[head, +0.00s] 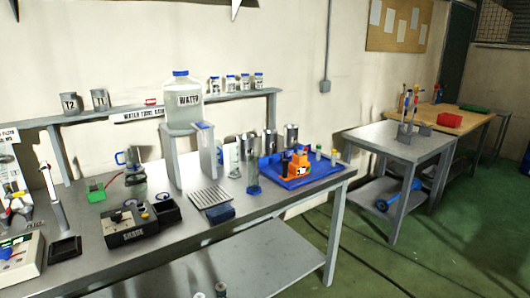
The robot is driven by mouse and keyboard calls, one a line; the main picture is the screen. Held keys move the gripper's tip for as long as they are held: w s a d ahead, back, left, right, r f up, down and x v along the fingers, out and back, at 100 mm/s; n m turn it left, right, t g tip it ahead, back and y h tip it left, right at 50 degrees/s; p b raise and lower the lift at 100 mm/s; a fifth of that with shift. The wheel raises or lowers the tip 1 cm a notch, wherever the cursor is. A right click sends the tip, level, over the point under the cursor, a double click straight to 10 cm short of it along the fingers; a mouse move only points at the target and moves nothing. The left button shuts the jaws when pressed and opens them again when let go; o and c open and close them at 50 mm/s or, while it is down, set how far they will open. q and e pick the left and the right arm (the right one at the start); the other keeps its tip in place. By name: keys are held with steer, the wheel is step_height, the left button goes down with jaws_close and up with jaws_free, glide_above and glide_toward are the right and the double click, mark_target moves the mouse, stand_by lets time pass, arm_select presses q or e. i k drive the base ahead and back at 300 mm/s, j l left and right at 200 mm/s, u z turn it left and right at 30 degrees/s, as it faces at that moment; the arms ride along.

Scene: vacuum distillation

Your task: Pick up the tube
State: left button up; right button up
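Neither of my grippers shows in the head view. Several tube-like things are in view, and I cannot tell which one is the tube. A clear upright tube with a blue base (253,178) stands on the near metal table (190,245), left of the blue tray (325,172). Small capped vials (318,153) stand at the back of that tray. On the far metal table (385,137), thin upright pieces with red and blue parts (408,105) stand in a holder.

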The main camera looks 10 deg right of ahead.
mark_target(300, 147)
steer(key=i+l+u, duration=0.4)
steer(key=l, duration=0.25)
steer(key=i+l+u, duration=0.35)
steer(key=l, duration=0.4)
steer(key=i+l, duration=0.15)
steer(key=l, duration=0.2)
steer(key=i+l, duration=0.15)
steer(key=l, duration=0.2)
steer(key=i+l, duration=0.15)
steer(key=l, duration=0.2)
steer(key=i+l+u, duration=0.1)
steer(key=l, duration=0.25)
steer(key=i+l, duration=0.2)
steer(key=l, duration=0.2)
steer(key=i+l, duration=0.1)
steer(key=l, duration=0.25)
steer(key=i+l, duration=0.15)
steer(key=l, duration=0.2)
steer(key=u, duration=0.05)
